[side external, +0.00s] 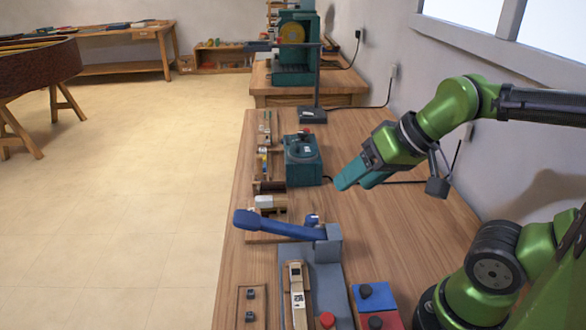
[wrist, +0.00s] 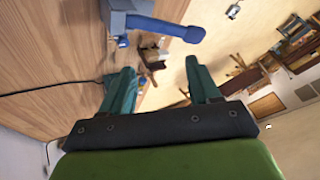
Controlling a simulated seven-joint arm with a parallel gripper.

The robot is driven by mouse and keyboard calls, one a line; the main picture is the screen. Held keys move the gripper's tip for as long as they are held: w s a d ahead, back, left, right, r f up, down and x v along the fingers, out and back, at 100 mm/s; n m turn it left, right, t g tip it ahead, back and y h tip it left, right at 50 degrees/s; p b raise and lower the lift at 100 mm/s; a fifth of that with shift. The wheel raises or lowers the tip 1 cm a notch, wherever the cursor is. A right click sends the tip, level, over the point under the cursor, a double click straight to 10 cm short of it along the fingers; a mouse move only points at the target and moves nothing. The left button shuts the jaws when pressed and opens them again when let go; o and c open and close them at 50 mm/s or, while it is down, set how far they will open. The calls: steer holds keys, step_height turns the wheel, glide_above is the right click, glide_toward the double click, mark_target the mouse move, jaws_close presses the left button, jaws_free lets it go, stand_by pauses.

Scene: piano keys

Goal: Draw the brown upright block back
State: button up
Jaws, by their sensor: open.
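A small dark brown block (side external: 268,187) stands on the wooden bench near its left edge, just beyond a pale block (side external: 264,201); I cannot tell for sure that it is the upright block. In the wrist view, small brown pieces (wrist: 154,64) show beyond and between my fingers, too small to tell apart. My gripper (side external: 346,184) has teal fingers and hangs above the bench, to the right of the brown block and apart from it. In the wrist view my gripper (wrist: 160,64) is open, with nothing between the fingers.
A blue lever (side external: 272,227) on a grey base lies nearer the camera. A teal box (side external: 303,160) with a round top stands beyond the brown block. Red and blue button boxes (side external: 374,300) sit at the front. The bench (side external: 365,220) below my gripper is mostly clear.

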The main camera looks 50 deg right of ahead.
steer(key=shift+c, duration=1.1)
steer(key=shift+w+f+g, duration=0.4)
steer(key=shift+w+f, duration=0.2)
steer(key=shift+w, duration=0.2)
steer(key=shift+c, duration=0.9)
step_height(320, 180, up, 4)
steer(key=n+g+h, duration=0.2)
steer(key=n+g, duration=0.4)
steer(key=n, duration=0.7)
glide_above(273, 182)
step_height(273, 182, down, 16)
steer(key=shift+f, duration=0.15)
steer(key=shift+c, duration=0.4)
jaws_close()
